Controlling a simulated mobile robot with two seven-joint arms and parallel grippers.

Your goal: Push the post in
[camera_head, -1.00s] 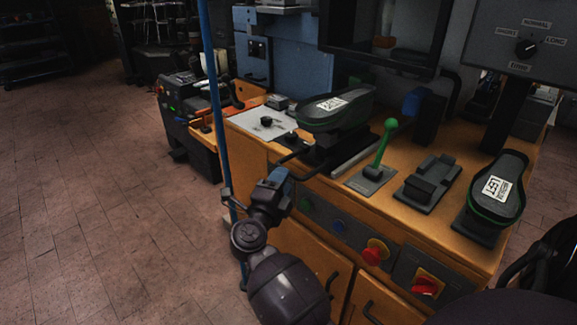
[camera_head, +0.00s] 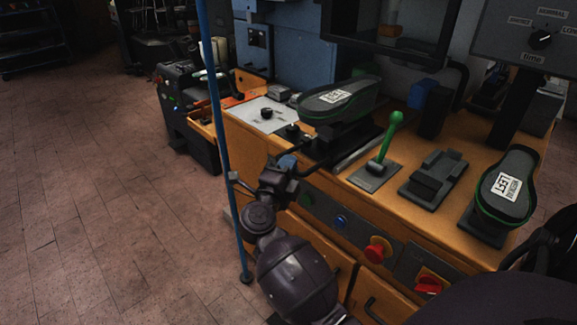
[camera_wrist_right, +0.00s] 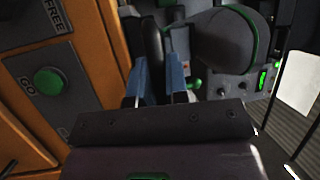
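The post's black carriage (camera_head: 325,143) sits at the left end of the bench, with a dark, green-rimmed shoe (camera_head: 340,99) labelled LEFT on top. A black handle bar reaches from its front toward my gripper. My right gripper (camera_head: 288,163) is at the bench's front left edge, close to this bar. In the right wrist view its blue fingers (camera_wrist_right: 158,82) are spread, with a dark upright part (camera_wrist_right: 154,42) in line with the gap. I cannot tell whether they touch it. The green-rimmed shoe (camera_wrist_right: 228,40) shows beyond them. My left gripper is not in view.
On the bench stand a green lever (camera_head: 389,137), a black cradle (camera_head: 433,178) and a second shoe (camera_head: 505,188). The front panel has a blue button (camera_head: 341,222) and a red button (camera_head: 376,251). A green GO button (camera_wrist_right: 49,81) is close left in the wrist view. A blue pole (camera_head: 222,140) stands left.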

